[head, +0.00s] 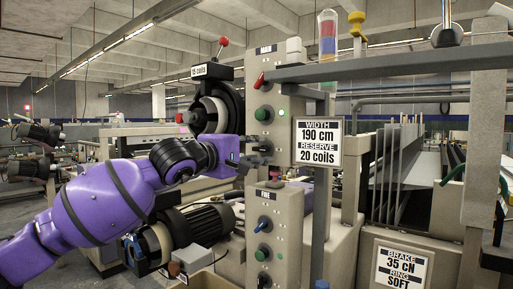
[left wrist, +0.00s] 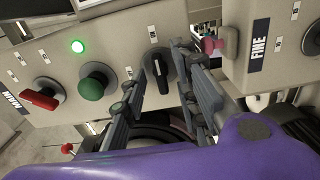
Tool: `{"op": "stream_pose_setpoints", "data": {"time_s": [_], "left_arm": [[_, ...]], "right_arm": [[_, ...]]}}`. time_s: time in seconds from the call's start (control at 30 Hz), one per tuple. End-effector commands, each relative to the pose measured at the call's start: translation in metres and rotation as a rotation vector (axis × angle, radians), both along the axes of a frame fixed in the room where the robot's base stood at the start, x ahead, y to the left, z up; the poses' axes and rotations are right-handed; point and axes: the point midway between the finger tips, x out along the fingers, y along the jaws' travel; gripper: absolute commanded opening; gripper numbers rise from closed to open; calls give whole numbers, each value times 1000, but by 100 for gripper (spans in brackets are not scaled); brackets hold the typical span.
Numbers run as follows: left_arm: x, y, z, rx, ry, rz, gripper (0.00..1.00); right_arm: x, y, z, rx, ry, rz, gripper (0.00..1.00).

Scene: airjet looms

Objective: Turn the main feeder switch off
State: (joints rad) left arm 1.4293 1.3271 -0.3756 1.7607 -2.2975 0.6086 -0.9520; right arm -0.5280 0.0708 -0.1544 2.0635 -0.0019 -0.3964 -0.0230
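The grey MAIN feeder box (head: 281,130) stands upright in the middle of the head view. It carries a red switch (left wrist: 40,98), a green button (left wrist: 97,82) and a black rotary switch (left wrist: 163,72). A green lamp (left wrist: 77,46) beside the button is lit. My left gripper (head: 262,152) is at the lower front of this box. In the left wrist view its fingers are apart, one on each side of the black switch; whether they touch it I cannot tell. My right gripper is not in view.
Below is the FINE box (head: 292,195) with a blue switch (head: 263,223) and a green button (head: 262,254). Black yarn feeders (head: 215,108) stand behind my left arm. A post with a sign (head: 318,143) stands to the right. A grey rail (head: 400,65) crosses above.

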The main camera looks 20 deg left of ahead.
Motion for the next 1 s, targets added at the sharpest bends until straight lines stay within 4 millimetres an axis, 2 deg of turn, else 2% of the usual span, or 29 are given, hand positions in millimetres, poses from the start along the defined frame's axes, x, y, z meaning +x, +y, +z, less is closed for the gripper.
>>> {"op": "stream_pose_setpoints", "data": {"time_s": [0.33, 0.5, 0.57, 1.0], "left_arm": [[5, -2, -1, -1, 1, -1, 28], [5, -2, -1, -1, 1, -1, 6], [5, -2, -1, -1, 1, -1, 0], [6, -3, -5, -57, 26, -2, 0]], "right_arm": [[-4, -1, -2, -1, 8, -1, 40], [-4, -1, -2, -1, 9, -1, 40], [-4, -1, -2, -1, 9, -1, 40], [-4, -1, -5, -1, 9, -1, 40]]}}
